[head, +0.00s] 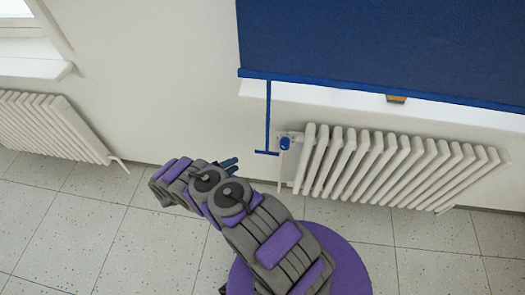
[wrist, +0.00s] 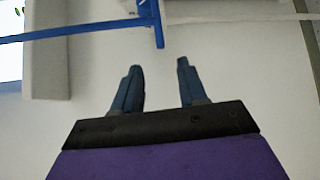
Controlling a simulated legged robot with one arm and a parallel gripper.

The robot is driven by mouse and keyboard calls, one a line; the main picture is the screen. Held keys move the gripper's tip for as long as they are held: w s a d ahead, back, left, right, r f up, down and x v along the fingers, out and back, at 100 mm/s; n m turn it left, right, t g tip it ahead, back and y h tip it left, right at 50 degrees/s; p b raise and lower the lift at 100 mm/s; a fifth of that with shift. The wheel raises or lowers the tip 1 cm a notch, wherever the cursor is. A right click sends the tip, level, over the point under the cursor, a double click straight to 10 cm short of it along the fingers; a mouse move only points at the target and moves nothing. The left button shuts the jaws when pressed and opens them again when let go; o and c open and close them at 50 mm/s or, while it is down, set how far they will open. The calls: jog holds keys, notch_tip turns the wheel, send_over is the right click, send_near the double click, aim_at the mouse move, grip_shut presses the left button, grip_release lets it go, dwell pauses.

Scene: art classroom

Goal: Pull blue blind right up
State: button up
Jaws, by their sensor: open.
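The blue blind (head: 380,45) covers the upper right of the head view, its lower edge hanging in front of the window sill. A thin blue T-shaped pull (head: 267,115) hangs from its left end, with a short crossbar at the bottom. In the wrist view, which looks turned on its side, the pull (wrist: 80,31) enters from the left and its crossbar (wrist: 159,30) lies just beyond my fingertips, in line with the gap. My gripper (wrist: 160,68) is open and empty. In the head view my gripper (head: 232,163) is left of and slightly below the crossbar.
A white radiator (head: 400,165) with a blue valve knob (head: 285,143) stands right beside the crossbar. The white sill (head: 340,97) juts out above it. Another radiator (head: 50,125) is at the left. Tiled floor (head: 70,220) is clear at the left.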

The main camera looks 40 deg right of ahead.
jog(key=s+d+f+b, duration=0.1)
jog(key=d+f+b, duration=0.1)
jog(key=d, duration=1.4)
jog(key=shift+s+d+f+b, duration=0.15)
jog(key=shift+s+b, duration=0.05)
jog(key=shift+b, duration=0.65)
jog(key=shift+c, duration=0.2)
grip_shut()
